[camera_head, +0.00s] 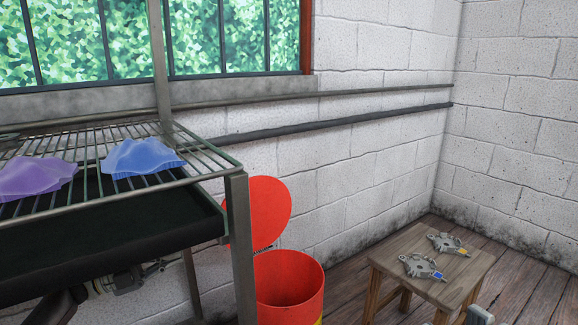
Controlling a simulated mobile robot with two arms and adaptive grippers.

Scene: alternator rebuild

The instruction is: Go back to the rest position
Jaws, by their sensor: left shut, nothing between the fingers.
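My left gripper (138,276) shows at the lower left, below the dark tray of the wire rack, with my dark arm coming in from the bottom left. It is shut and empty. The rack's front edge and tray hide part of the view around it.
The metal rack (215,168) holds a purple cloth (35,178) and a blue cloth (142,158). A red bin (290,285) with its round red lid (262,212) raised stands right of the rack's post. A wooden stool (425,270) carries two metal parts (422,267) (447,243).

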